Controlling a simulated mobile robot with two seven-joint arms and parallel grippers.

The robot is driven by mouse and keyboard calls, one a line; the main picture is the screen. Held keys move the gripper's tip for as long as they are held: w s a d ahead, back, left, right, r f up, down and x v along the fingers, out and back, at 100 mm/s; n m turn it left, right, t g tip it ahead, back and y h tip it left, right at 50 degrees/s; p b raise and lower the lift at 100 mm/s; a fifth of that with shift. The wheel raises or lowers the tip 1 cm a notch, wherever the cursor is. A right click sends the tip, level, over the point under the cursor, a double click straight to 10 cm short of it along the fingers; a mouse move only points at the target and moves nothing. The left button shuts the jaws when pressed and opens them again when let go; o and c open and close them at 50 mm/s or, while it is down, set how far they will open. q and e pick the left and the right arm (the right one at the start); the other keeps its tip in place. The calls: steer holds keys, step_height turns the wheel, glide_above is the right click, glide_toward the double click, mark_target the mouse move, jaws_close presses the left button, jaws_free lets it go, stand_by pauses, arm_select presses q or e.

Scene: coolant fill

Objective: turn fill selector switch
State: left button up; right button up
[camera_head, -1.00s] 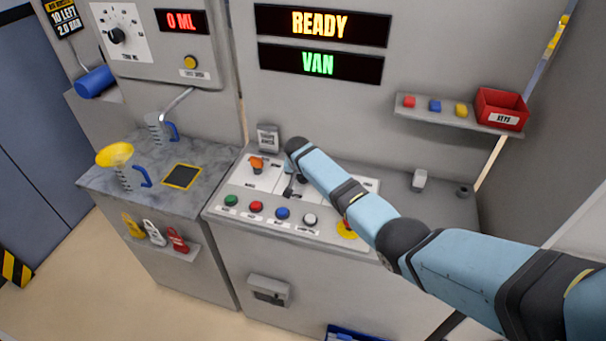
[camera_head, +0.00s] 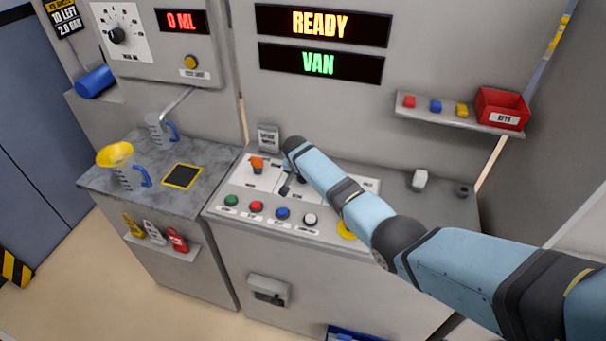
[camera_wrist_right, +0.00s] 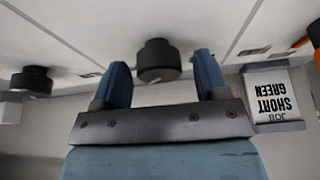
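A black knob (camera_wrist_right: 158,60) on the sloped white-plated panel shows in the right wrist view, between and a little beyond my right gripper's fingertips (camera_wrist_right: 160,75). The fingers are apart, with a visible gap on each side of the knob; I cannot tell whether they reach around it. A second black knob (camera_wrist_right: 32,80) is at the left there. In the head view an orange switch (camera_head: 257,163) sits at the panel's left, and my right arm hides much of the panel's middle. I cannot read which control is the fill selector. My left gripper is not seen.
Displays read READY (camera_head: 320,25) and VAN (camera_head: 318,63). Several coloured buttons, including a red one (camera_head: 256,207), line the panel's front. A shelf (camera_head: 455,122) with a red key box (camera_head: 502,108) is at right. A jug with a yellow funnel (camera_head: 115,155) stands at left.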

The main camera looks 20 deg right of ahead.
steer(key=v, duration=1.3)
steer(key=shift+r, duration=0.35)
steer(key=shift+s, duration=0.15)
